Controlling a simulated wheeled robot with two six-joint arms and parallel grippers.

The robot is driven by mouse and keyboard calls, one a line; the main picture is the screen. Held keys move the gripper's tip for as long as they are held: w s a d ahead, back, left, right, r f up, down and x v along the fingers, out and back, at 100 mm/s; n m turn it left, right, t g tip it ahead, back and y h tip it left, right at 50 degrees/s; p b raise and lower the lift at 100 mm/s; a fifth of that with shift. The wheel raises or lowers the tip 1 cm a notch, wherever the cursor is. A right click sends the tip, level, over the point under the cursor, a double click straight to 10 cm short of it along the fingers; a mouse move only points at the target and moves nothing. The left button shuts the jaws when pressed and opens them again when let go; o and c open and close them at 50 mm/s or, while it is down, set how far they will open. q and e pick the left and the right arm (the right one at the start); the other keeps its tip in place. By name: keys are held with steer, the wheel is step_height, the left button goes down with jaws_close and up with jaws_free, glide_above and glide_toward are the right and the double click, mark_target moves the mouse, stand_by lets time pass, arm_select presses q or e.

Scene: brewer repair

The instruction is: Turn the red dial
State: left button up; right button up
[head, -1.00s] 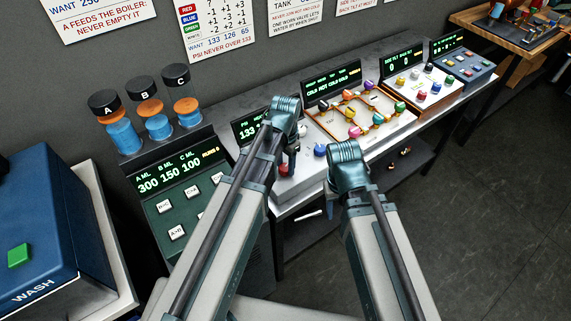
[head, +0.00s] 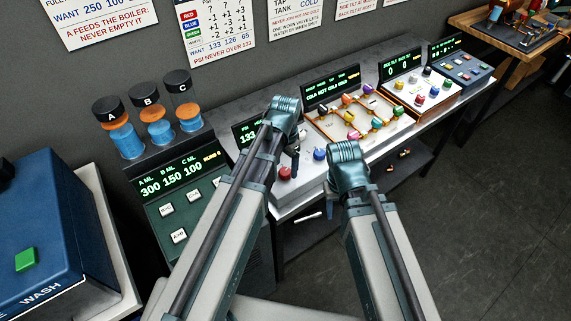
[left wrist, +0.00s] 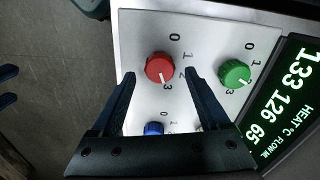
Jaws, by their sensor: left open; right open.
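The red dial (left wrist: 160,67) stands on a pale panel in the left wrist view, with its white pointer line towards the printed 3. It also shows in the head view (head: 285,173). My left gripper (left wrist: 160,76) is open and empty, with a finger on either side of the dial in the picture and apart from it. In the head view its dark fingers (head: 294,158) are just above and beside the dial. My right arm (head: 349,165) ends right of the panel; two dark finger tips (left wrist: 8,86) at the left edge of the wrist view look like its open gripper.
A green dial (left wrist: 235,73) and a blue dial (left wrist: 153,128) sit close to the red one. A display (left wrist: 290,95) reads 133 126 65. A panel with several coloured knobs (head: 352,118) stands to the right. The button console (head: 176,210) is to the left.

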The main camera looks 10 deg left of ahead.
mark_target(285, 171)
arm_select(q)
step_height(285, 171, up, 12)
steer(key=p, duration=1)
steer(key=shift+f+p, duration=0.2)
steer(key=shift+p, duration=0.2)
steer(key=s+d+f+n+y+b, duration=0.1)
steer(key=s+d+f+n+b, duration=0.2)
steer(key=s+f+b, duration=1)
steer(key=shift+d+f+b, duration=0.25)
steer(key=shift+d+b, duration=0.1)
steer(key=shift+d, duration=0.8)
